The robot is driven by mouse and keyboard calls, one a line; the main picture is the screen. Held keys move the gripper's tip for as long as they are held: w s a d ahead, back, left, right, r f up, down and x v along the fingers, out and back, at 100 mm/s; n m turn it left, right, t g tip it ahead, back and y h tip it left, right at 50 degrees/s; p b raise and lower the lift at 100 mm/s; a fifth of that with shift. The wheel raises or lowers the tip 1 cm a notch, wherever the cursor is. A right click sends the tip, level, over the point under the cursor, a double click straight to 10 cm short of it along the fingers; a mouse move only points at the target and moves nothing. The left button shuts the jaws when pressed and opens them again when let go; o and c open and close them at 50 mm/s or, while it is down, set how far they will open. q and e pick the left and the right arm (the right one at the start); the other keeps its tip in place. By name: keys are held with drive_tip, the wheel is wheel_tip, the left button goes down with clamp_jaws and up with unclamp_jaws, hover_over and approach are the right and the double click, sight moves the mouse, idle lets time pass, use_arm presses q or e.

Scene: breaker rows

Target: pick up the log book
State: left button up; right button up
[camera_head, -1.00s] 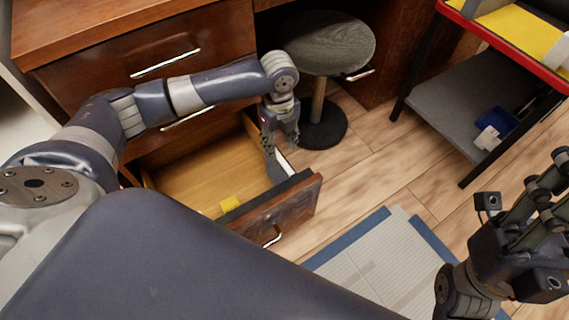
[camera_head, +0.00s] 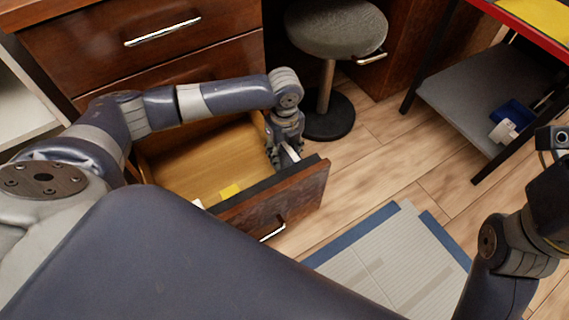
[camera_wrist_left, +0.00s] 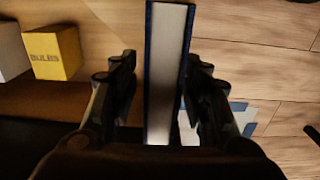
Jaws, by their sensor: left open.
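The log book, a thin book with dark blue covers and pale page edges, stands on edge in the left wrist view (camera_wrist_left: 166,75). In the head view only a pale sliver of it (camera_head: 291,152) shows at the right end of the open drawer (camera_head: 180,170). My left gripper (camera_wrist_left: 163,100) is open, with one finger on each side of the book. Gaps show on both sides. In the head view my left gripper (camera_head: 286,155) points down at that drawer end. My right gripper (camera_head: 553,190) is mostly cut off at the right edge; its fingertips are hidden.
A yellow box marked BULBS (camera_wrist_left: 52,53) lies in the drawer beside a white box (camera_wrist_left: 10,50). A round stool (camera_head: 335,28) stands behind the drawer. A shelf unit (camera_head: 480,85) is at the right. A grey and blue mat (camera_head: 395,260) lies on the floor in front.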

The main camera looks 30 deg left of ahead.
use_arm(q)
clamp_jaws()
drive_tip(key=shift+r, duration=0.1)
idle(0.3)
